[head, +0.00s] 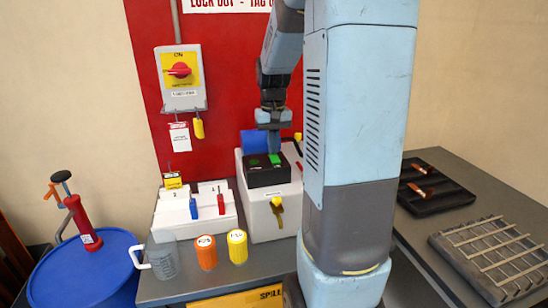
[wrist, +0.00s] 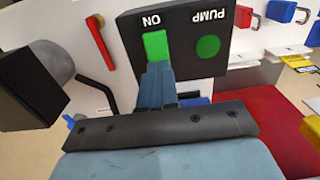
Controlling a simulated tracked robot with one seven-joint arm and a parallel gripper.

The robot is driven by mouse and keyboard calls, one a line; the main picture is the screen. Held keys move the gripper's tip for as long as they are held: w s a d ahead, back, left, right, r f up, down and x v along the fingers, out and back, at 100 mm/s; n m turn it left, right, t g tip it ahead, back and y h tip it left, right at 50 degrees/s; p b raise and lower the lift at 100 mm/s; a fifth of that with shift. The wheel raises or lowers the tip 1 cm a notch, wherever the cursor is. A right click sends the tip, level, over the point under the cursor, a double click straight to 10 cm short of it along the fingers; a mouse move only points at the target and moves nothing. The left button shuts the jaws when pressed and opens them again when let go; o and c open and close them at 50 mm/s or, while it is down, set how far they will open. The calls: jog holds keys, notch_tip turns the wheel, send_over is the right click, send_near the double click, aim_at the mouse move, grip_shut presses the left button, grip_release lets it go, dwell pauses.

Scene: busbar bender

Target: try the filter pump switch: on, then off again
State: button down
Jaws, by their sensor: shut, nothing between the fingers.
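The pump switch box (head: 262,178) is black and sits on top of a white housing. It carries a bright green rocker (head: 275,159) and a darker round green lamp (head: 254,162). In the wrist view the box (wrist: 182,70) is upside down, with the words "ON" and "PUMP". There the rocker (wrist: 156,45) and the round lamp (wrist: 208,46) both look green; I cannot tell whether the lamp is lit. My gripper (head: 274,149) is shut and empty, pointing down at the rocker. In the wrist view its fingertips (wrist: 157,68) overlap the rocker's near edge; contact is unclear.
The white housing (head: 262,210) has a yellow-handled valve (head: 277,206). A red rotary switch (head: 180,70) hangs on the red board. A jug (head: 163,256), an orange bottle (head: 206,252) and a yellow bottle (head: 237,247) stand in front. A rack of padlocks (head: 195,209) is left.

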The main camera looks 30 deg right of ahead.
jog(key=shift+f, duration=0.35)
dwell(0.3)
jog(key=shift+r, duration=3.5)
jog(key=shift+s+a+r, duration=0.1)
jog(key=shift+a, duration=0.05)
jog(key=s+a+r+n+t, duration=0.1)
jog(key=s+a+t, duration=0.1)
jog(key=s+a, duration=0.5)
jog(key=s+a+r+n+t, duration=0.2)
jog(key=s+a, duration=0.5)
jog(key=s, duration=0.5)
jog(key=shift+s+a+t, duration=0.25)
jog(key=shift+a+t, duration=0.1)
jog(key=shift+t, duration=0.45)
